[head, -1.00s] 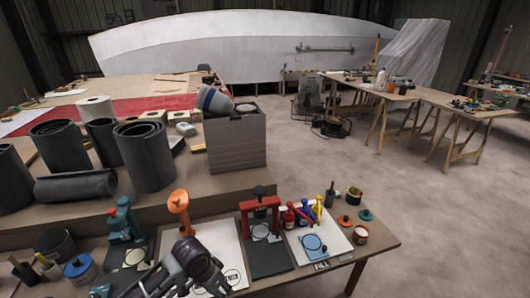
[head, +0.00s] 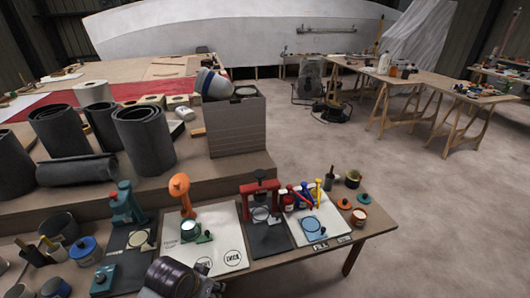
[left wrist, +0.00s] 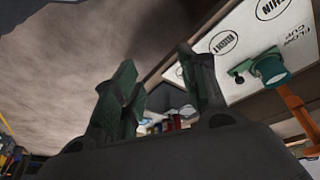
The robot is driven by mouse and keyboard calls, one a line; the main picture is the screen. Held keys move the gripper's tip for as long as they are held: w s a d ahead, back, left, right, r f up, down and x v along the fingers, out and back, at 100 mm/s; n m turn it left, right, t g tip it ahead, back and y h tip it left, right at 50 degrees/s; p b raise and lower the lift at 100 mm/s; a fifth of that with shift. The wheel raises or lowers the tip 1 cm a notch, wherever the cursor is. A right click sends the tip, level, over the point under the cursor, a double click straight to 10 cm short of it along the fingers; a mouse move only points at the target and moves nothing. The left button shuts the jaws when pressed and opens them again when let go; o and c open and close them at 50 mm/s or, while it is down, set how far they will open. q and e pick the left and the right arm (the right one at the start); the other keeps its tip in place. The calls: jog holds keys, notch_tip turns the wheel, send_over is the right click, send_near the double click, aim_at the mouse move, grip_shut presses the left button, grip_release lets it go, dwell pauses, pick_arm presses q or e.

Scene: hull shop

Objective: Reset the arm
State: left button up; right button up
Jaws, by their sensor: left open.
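My left arm shows low in the head view at the bottom edge, in front of the white board (head: 222,246); its fingers are not visible there. In the left wrist view, the left gripper (left wrist: 162,85) has its two dark green fingers spread apart with nothing between them. The same white board (left wrist: 228,40), with round printed labels, lies beyond the fingers at the upper right of that view. My right gripper is in neither view.
The near bench holds an orange stand (head: 180,190), a teal press (head: 124,206), a red press (head: 260,190) and several small pots.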

pick_arm(q)
jog(key=s+a+n+y, duration=0.2)
jog(key=s+a, duration=0.3)
jog(key=a, duration=0.1)
notch_tip(320, 180, down, 24)
jog(key=s+g+p, duration=0.1)
jog(key=s+p, duration=0.1)
jog(key=p, duration=0.6)
jog(key=s+a+f+p, duration=0.2)
jog(key=s+f+p, duration=0.2)
jog(key=s, duration=0.7)
jog(key=s+a+f+g+p, duration=0.1)
jog(key=s+f+p, duration=0.3)
jog(key=s+f, duration=0.4)
jog(key=s+a, duration=0.1)
jog(key=s, duration=0.2)
jog(key=shift+s+a+f+g, duration=0.15)
jog(key=shift+s+f+g, duration=0.15)
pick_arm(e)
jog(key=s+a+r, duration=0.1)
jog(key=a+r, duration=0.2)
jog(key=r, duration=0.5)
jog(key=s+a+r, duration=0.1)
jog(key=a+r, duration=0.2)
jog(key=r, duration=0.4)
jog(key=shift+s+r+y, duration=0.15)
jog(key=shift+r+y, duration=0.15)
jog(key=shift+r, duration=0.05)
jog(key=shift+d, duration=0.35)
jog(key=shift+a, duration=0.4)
